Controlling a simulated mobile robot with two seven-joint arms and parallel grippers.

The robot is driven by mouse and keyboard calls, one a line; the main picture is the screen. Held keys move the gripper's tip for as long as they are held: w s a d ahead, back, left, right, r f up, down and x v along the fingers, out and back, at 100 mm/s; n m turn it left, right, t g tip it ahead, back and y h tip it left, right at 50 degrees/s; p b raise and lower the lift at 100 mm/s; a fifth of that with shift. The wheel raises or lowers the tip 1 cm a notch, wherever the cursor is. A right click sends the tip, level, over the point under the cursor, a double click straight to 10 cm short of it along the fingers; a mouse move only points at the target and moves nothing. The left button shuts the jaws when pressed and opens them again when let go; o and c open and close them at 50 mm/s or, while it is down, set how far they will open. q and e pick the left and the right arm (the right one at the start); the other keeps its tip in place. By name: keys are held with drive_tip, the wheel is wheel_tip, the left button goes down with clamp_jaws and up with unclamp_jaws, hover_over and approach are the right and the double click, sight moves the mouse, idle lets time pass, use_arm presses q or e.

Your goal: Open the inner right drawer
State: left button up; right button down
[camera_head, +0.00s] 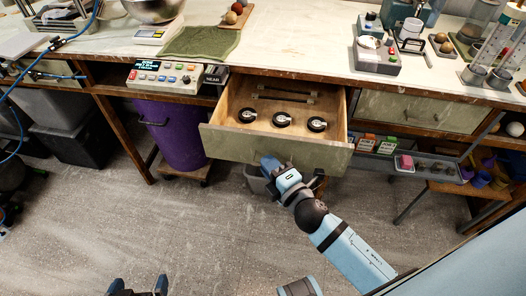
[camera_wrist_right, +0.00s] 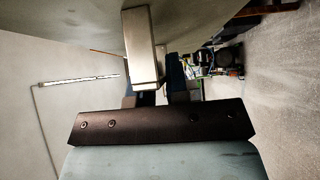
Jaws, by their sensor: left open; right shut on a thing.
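A drawer with a grey-green front (camera_head: 235,141) stands pulled well out from under the bench in the head view. Its wooden inside holds several round black-and-silver parts (camera_head: 282,119) and a dark bar near the back. My right gripper (camera_head: 268,165) is at the drawer's front face, shut on its handle. The pale metal handle (camera_wrist_right: 140,45) shows at the dark fingers in the right wrist view; the head view hides it. My left gripper (camera_head: 138,287) is at the bottom edge of the head view, open and empty, far from the drawer.
A closed drawer (camera_head: 425,110) is to the right, above a shelf with small boxes and a pink block. A purple bin (camera_head: 172,130) stands left of the open drawer. The benchtop holds a green cloth (camera_head: 203,42) and equipment. The floor (camera_head: 190,225) in front is clear.

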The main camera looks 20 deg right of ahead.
use_arm(q)
drive_tip(key=shift+a, duration=0.4)
use_arm(e)
drive_tip(key=shift+s+a, duration=0.4)
drive_tip(key=shift+s, duration=0.25)
drive_tip(key=shift+s+a, duration=0.4)
drive_tip(key=shift+s, duration=0.2)
drive_tip(key=c, duration=1.1)
unclamp_jaws()
use_arm(q)
drive_tip(key=shift+w+d+r+b, duration=0.1)
drive_tip(key=shift+d+b, duration=0.05)
drive_tip(key=shift+b, duration=0.55)
use_arm(e)
drive_tip(key=s+d, duration=0.1)
drive_tip(key=s, duration=0.8)
drive_tip(key=s+d, duration=0.1)
drive_tip(key=s, duration=0.3)
drive_tip(key=shift+s+d, duration=0.25)
drive_tip(key=shift+d, duration=0.1)
